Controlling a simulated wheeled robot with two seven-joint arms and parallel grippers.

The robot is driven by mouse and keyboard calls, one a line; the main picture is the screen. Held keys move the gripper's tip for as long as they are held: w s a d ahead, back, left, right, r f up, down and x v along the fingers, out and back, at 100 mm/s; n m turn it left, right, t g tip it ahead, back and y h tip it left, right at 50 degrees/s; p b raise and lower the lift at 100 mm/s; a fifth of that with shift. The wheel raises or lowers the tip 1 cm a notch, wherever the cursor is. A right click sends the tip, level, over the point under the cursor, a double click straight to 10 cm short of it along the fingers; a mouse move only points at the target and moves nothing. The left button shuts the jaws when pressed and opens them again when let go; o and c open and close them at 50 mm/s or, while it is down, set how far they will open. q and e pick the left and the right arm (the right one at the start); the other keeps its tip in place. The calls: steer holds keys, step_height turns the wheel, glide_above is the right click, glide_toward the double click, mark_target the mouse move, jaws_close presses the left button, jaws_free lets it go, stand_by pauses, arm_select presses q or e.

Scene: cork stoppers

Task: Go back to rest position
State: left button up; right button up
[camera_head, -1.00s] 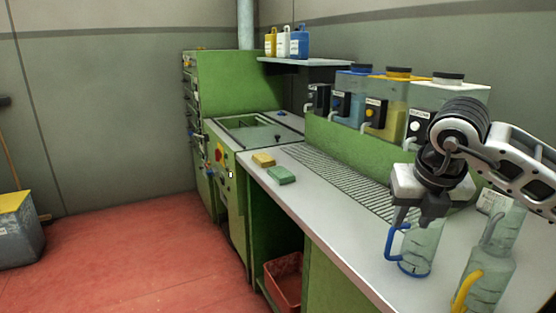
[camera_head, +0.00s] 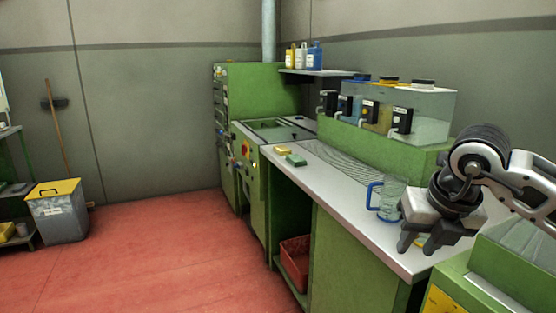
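My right gripper (camera_head: 418,248) comes in from the right edge, with its dark fingers pointing down. The fingers are spread with a gap between them and nothing shows in it, so it is open and empty. It is in front and to the right of a clear jug with a blue handle (camera_head: 393,196), which stands upright on the counter. The gripper's body overlaps the jug's right side in the picture; they look apart. My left gripper is not in view.
The grey counter (camera_head: 343,205) bears a yellow sponge (camera_head: 283,151) and a green sponge (camera_head: 296,160). Dispensers (camera_head: 402,120) stand behind. A green cabinet with a yellow label (camera_head: 445,303) is lower right. A red crate (camera_head: 295,262) sits below; red floor (camera_head: 170,260) is open at left.

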steer(key=s+a+f+n+g+y, duration=0.1)
steer(key=s+a+f+y, duration=0.15)
steer(key=a, duration=0.35)
steer(key=s+a+f+n+g+y, duration=0.1)
steer(key=s+a+f+g+y, duration=0.1)
steer(key=a+y, duration=0.3)
steer(key=s+a+f+n+g+y, duration=0.1)
steer(key=s+a+f+y, duration=0.1)
steer(key=a, duration=0.4)
steer(key=s+a+r+m+t+y, duration=0.2)
steer(key=s+a+r+m+y, duration=0.25)
steer(key=a+y, duration=0.4)
steer(key=w+d+f+m+t+h, duration=0.2)
steer(key=d+f+m+t+h, duration=0.5)
steer(key=m, duration=0.5)
steer(key=w+d+f+m+t+h, duration=0.2)
steer(key=d+f+m+t+h, duration=0.25)
steer(key=m+t, duration=0.6)
steer(key=s+d+f+m+g+h, duration=0.2)
steer(key=s+f+m+g, duration=0.2)
steer(key=f, duration=0.4)
steer(key=s+d+f+m+g+h, duration=0.2)
steer(key=s+f+m+g, duration=0.2)
steer(key=s+f, duration=0.3)
steer(key=shift+d+f+g, duration=0.35)
steer(key=shift+f+g, duration=0.2)
steer(key=shift+f, duration=0.2)
